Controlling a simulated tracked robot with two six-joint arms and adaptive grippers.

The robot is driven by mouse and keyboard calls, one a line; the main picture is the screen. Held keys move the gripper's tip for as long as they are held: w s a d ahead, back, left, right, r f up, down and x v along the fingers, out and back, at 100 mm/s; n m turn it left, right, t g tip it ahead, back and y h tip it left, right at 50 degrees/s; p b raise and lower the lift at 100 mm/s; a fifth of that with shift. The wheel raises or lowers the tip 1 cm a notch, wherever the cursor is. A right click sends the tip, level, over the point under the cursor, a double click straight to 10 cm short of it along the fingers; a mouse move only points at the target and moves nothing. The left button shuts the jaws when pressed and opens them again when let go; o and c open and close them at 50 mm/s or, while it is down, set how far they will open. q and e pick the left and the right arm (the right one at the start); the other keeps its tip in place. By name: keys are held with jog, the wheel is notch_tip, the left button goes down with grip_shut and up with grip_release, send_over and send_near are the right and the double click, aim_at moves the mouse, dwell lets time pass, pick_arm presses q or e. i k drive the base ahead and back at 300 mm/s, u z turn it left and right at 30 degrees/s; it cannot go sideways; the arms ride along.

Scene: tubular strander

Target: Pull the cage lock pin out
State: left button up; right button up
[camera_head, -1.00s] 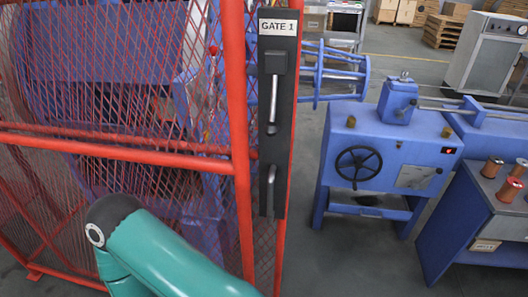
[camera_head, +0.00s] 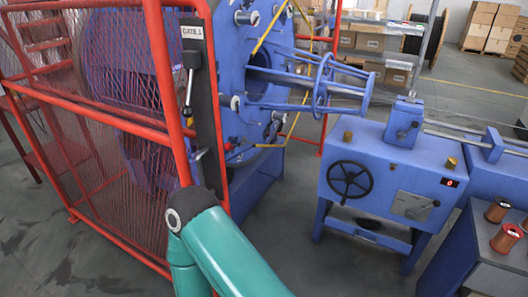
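The strander's blue cage end plate (camera_head: 236,45) stands behind the red mesh guard, with blue tubular arms and a ring (camera_head: 322,85) reaching right from it. A small part with a yellow-orange tip (camera_head: 199,154) shows low beside the guard post; I cannot tell whether it is the lock pin. No pin is clearly identifiable. The black plate marked GATE 1 (camera_head: 192,31) carries a grey lever handle (camera_head: 188,92). A teal arm link of mine crosses the bottom centre, in front of the guard's foot. Neither gripper is in view.
The red mesh guard (camera_head: 100,110) fills the left. A blue machine with a black handwheel (camera_head: 350,179) stands to the right, and copper-coloured spools (camera_head: 506,238) sit on a bench at the right edge. Grey floor is open between guard and machine.

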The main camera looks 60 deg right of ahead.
aim_at(228, 146)
jog(key=z, duration=0.1)
jog(key=k, duration=0.35)
jog(key=u, duration=0.65)
jog(key=i, duration=0.15)
jog(key=z, duration=2.95)
jog(key=i, duration=1)
jog(key=u, duration=0.2)
jog(key=k, duration=0.85)
jog(key=z, duration=0.15)
jog(key=i, duration=0.6)
jog(key=z, duration=0.05)
